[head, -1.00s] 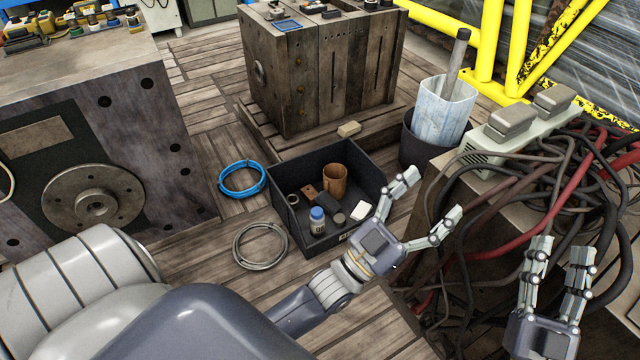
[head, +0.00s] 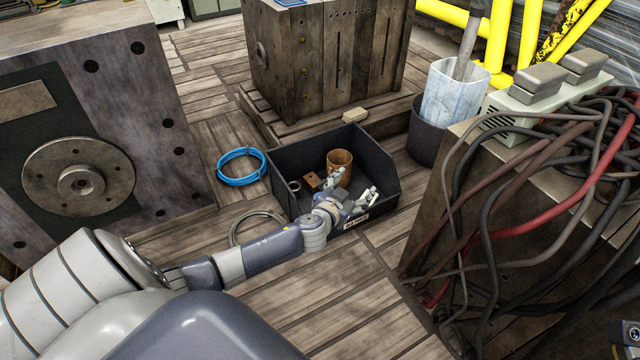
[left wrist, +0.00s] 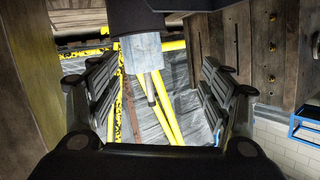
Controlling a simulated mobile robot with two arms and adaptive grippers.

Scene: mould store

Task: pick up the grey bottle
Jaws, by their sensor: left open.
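No grey bottle can be made out now. A small bottle with a blue cap showed in the bin earlier, and my left forearm and hand now cover that spot in the head view. My left gripper (head: 356,184) is over the dark open bin (head: 382,172), its fingers spread beside the brown cup. In the left wrist view the left gripper (left wrist: 160,90) is open, with nothing between its fingers. That view looks past the bin and shows no bottle. My right gripper's fingers are out of view.
A brown cup (head: 340,160) and a brown block (head: 311,180) are in the bin. A blue hose coil (head: 242,180) and a grey coil (head: 250,216) lie left of it. A cable-covered cabinet (head: 440,230) stands to the right, and a wooden block (head: 355,115) lies behind.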

